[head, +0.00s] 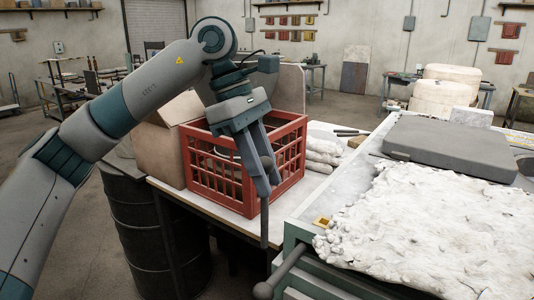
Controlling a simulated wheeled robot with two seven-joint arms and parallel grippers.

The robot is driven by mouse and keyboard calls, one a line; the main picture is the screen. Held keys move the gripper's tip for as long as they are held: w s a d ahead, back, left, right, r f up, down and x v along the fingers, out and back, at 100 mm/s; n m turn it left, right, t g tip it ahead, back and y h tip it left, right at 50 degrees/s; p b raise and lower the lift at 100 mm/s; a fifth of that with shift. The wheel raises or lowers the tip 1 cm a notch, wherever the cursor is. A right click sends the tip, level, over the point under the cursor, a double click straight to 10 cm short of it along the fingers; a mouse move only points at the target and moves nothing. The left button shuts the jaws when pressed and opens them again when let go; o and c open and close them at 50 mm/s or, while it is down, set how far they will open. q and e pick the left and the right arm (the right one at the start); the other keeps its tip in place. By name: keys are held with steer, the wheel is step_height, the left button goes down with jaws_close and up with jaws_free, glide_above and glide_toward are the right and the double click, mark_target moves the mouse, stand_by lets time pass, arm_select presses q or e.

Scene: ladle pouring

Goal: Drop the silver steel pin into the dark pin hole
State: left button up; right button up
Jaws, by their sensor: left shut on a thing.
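My left gripper (265,190) points down in front of the red crate and is shut on the steel pin (264,226). The pin looks like a dark grey rod and hangs nearly upright below the fingertips; its upper part is hidden between them. A small brass-coloured square with a dark middle, which looks like the pin hole (322,222), sits at the near left corner of the green-grey box with white lumpy material. The pin is left of it in the picture and apart from it. My right gripper is not in view.
The red crate (196,183) stands on a white-topped table behind my gripper. A bar with a round knob (263,291) juts from the green-grey box at the bottom. White lumpy material (440,230) and a flat grey slab (450,150) lie at the right. A dark drum (150,235) stands at the left.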

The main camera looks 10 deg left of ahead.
arm_select(q)
steer(key=s+a+f+m+g+y, duration=0.1)
steer(key=s+a+f+m, duration=0.2)
steer(key=f, duration=1)
steer(key=a+f+m+g+y, duration=0.15)
steer(key=f+m, duration=0.35)
steer(key=f, duration=0.8)
steer(key=s+a+f+m+y, duration=0.1)
steer(key=s+f+m, duration=0.3)
steer(key=f, duration=0.4)
steer(key=s+a+f+m+g+y, duration=0.1)
steer(key=s+a+f+m, duration=0.2)
steer(key=s+f, duration=0.4)
step_height(320, 180, down, 2)
steer(key=shift+a+f+m, duration=0.1)
steer(key=shift+a+m, duration=0.15)
steer(key=shift+m, duration=0.15)
